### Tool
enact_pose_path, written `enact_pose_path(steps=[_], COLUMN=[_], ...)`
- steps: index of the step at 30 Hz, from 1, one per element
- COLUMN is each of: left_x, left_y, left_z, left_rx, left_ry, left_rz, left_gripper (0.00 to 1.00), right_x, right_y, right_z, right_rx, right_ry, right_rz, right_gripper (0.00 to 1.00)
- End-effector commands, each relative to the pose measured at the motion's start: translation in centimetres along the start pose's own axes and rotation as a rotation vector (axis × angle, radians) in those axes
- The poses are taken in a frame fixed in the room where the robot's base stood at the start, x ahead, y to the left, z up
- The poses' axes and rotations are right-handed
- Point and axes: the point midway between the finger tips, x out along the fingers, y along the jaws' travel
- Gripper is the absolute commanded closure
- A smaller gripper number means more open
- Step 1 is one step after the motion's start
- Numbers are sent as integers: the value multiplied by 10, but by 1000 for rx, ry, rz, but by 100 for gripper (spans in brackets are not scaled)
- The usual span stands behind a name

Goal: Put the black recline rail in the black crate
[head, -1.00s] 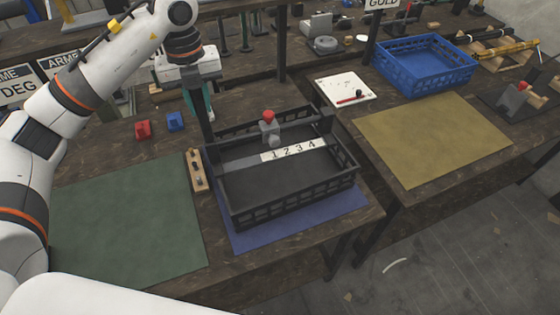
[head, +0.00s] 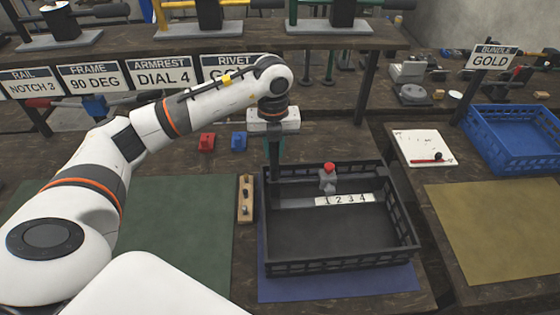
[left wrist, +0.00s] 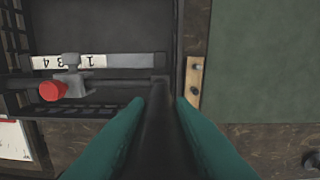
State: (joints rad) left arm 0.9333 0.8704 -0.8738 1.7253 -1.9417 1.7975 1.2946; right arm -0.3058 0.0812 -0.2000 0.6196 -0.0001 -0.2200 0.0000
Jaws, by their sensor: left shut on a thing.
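The black recline rail (head: 345,183) lies lengthwise inside the outline of the black crate (head: 342,264), near its far wall. It has a grey slider block with a red knob and a white strip marked 1 to 4. I cannot tell whether it touches the crate floor. My left gripper (head: 275,150) stands at the crate's far left corner, with teal fingers shut on a dark upright part at the rail's end. In the left wrist view, this dark part sits between the fingers (left wrist: 161,104), and the red knob (left wrist: 53,91) is at left. My right gripper is not in view.
A wooden block with pegs (head: 246,200) stands close left of the crate, beside a green mat (head: 190,250). A blue crate (head: 515,140) and yellow mat (head: 490,220) are on the right table.

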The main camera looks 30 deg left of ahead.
Motion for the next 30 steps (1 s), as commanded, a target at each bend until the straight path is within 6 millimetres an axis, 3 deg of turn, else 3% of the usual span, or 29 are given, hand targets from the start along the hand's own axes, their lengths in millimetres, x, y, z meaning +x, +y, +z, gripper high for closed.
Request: enact_pose_path(steps=[12, 23, 24, 28, 30], left_x=[44, 50, 52, 51, 51], left_y=[1, 1, 0, 0, 0], left_z=[0, -1, 0, 0, 0], left_rx=[-1, 0, 0, 0, 0], left_ry=[0, 2, 1, 1, 1], left_rz=[3, 5, 1, 1, 1], left_gripper=[100, 100, 77, 56, 56], right_x=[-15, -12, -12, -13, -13], right_y=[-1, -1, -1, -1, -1], right_z=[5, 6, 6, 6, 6], right_rx=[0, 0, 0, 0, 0], right_ry=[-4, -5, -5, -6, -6], right_rz=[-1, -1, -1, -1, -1], right_gripper=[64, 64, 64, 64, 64])
